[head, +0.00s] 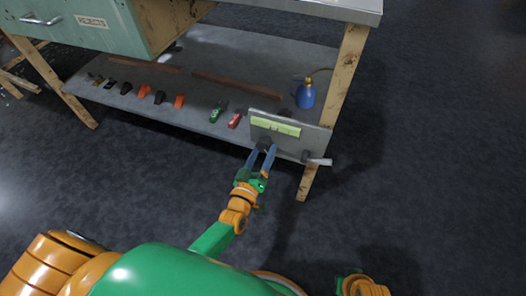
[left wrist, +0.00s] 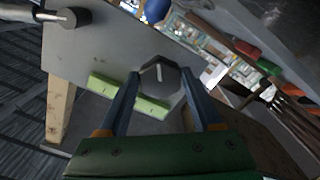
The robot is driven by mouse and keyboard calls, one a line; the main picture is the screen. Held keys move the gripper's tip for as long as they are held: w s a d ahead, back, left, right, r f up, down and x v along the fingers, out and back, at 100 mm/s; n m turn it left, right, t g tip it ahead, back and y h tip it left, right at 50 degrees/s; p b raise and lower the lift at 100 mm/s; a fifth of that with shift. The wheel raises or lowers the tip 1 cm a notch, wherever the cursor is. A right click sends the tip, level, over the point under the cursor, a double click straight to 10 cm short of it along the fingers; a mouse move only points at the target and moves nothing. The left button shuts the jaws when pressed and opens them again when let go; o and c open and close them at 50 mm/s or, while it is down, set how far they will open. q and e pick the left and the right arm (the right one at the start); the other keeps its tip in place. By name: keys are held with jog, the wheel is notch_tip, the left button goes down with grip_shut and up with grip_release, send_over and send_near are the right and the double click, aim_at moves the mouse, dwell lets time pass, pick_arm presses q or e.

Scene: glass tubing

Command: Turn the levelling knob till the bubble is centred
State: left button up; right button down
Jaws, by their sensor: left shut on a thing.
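A grey upright plate (head: 318,141) stands at the front edge of the bench's lower shelf. A yellow-green level vial (head: 275,126) is fixed across its face; the bubble is too small to make out. The dark levelling knob (head: 265,142) sits below the vial. In the left wrist view the knob (left wrist: 172,80) is dark with a pale pointer line, and the vial (left wrist: 102,86) is partly hidden by a finger. My left gripper (head: 263,150) has its blue fingers closed on either side of the knob.
A pale lever (head: 319,162) sticks out from the plate's lower right. A blue oil can (head: 306,95), a green piece (head: 216,112) and a red piece (head: 235,120) stand on the shelf (head: 200,118). A bench leg (head: 344,80) is behind. The floor in front is clear.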

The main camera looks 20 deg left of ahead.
pick_arm(q)
jog(key=shift+m, duration=0.5)
pick_arm(e)
jog(key=shift+f, duration=0.15)
pick_arm(q)
jog(key=o, duration=1.4)
jog(key=shift+c, duration=0.2)
jog(key=s+p, duration=0.2)
jog(key=s, duration=0.5)
pick_arm(e)
jog(key=shift+g, duration=0.3)
jog(key=s+f, duration=0.2)
jog(key=f, duration=0.2)
jog(key=shift+s+d, duration=0.3)
jog(key=shift+s, duration=0.1)
pick_arm(q)
jog(key=shift+a, duration=0.1)
